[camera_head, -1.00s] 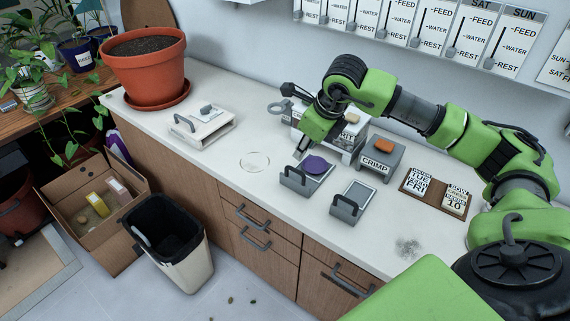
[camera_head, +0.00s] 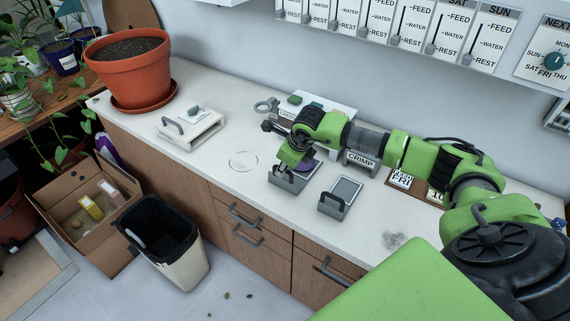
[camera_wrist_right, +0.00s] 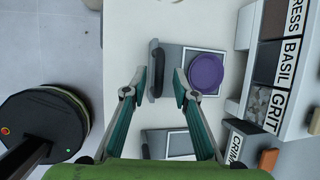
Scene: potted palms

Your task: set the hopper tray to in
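Two grey trays with upright front handles lie on the white counter; I cannot tell for sure which is the hopper tray. One tray (camera_head: 308,182) carries a purple disc (camera_wrist_right: 206,73) and lies before the unit labelled CRESS, BASIL and GRIT (camera_wrist_right: 285,75). The other tray (camera_head: 346,189) is empty, before the CRIMP block (camera_head: 360,160). My right gripper (camera_head: 285,170) is open over the front of the disc's tray. In the wrist view its fingertips (camera_wrist_right: 160,78) are either side of that tray's dark handle (camera_wrist_right: 155,70), not visibly closed on it. My left gripper is not in view.
A white box with a handle (camera_head: 190,130) and a clear round dish (camera_head: 243,160) are on the counter to the left. A terracotta pot (camera_head: 128,70) stands farther left. A black-lined bin (camera_head: 165,245) and a cardboard box (camera_head: 85,205) are on the floor.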

